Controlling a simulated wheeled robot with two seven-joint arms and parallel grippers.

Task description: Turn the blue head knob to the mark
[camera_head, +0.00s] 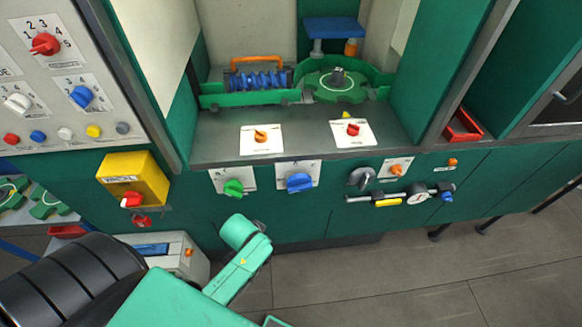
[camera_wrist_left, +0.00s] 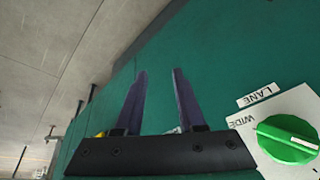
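A blue knob (camera_head: 299,182) sits on a white plate on the green front panel, just right of a green knob (camera_head: 233,188). Its plate's lettering and mark are too small to read. Another blue knob (camera_head: 81,96) is on the grey panel at upper left. My left arm comes in from lower left and ends below the green knob; its fingers are hidden in the head view. In the left wrist view my left gripper (camera_wrist_left: 160,71) is open and empty, with green panel behind it. The green knob (camera_wrist_left: 287,138) is beside it, on a plate reading LANE and WIDE. My right gripper is not in view.
A yellow box (camera_head: 134,178) with a red knob juts out at left. A dark handle (camera_head: 361,178), an orange knob (camera_head: 396,170) and a gauge (camera_head: 418,193) sit right of the blue knob. The floor at lower right is clear.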

